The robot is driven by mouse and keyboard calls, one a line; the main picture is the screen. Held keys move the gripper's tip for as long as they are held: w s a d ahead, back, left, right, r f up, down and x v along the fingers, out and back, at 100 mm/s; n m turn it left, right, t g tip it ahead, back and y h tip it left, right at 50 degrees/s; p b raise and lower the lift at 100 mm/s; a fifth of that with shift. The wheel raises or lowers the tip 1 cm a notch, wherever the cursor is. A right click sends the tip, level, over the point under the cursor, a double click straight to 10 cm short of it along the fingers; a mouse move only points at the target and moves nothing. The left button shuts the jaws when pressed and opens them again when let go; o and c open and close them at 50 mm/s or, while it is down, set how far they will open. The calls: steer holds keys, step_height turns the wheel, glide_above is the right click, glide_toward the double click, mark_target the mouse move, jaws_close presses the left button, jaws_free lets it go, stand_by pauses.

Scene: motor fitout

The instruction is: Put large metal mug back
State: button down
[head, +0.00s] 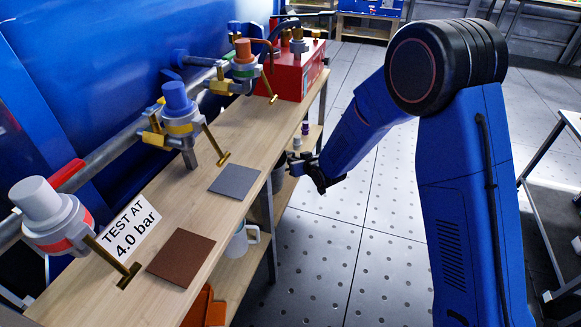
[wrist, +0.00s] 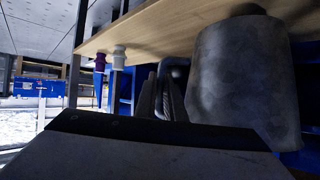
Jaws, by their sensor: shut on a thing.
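The large metal mug (wrist: 245,85) is a dull grey cylinder that fills the right of the wrist view, which looks upside down. In the head view a small grey part of it (head: 278,178) shows beside the workbench edge, partly hidden by the bench top. My gripper (head: 320,178) is low beside the bench, at the lower shelf. Its fingers (wrist: 165,95) are shut beside the mug's wall, on what looks like its handle. The mug's base is close to the lower shelf (wrist: 150,28), with a dark shadow there; I cannot tell if they touch.
A purple item (wrist: 100,62) and a white item (wrist: 119,58) stand on the lower shelf near the mug. A white mug (head: 240,243) and an orange bin (head: 205,308) are nearer under the bench top (head: 110,290). The floor (head: 330,250) beside the bench is clear.

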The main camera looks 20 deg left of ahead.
steer(key=shift+w+a+f, duration=0.1)
steer(key=shift+a+f, duration=0.25)
steer(key=shift+f, duration=0.5)
steer(key=shift+a+f, duration=0.3)
steer(key=shift+f, duration=0.65)
steer(key=c, duration=1.8)
jaws_free()
steer(key=shift+c, duration=0.2)
steer(key=v, duration=1.2)
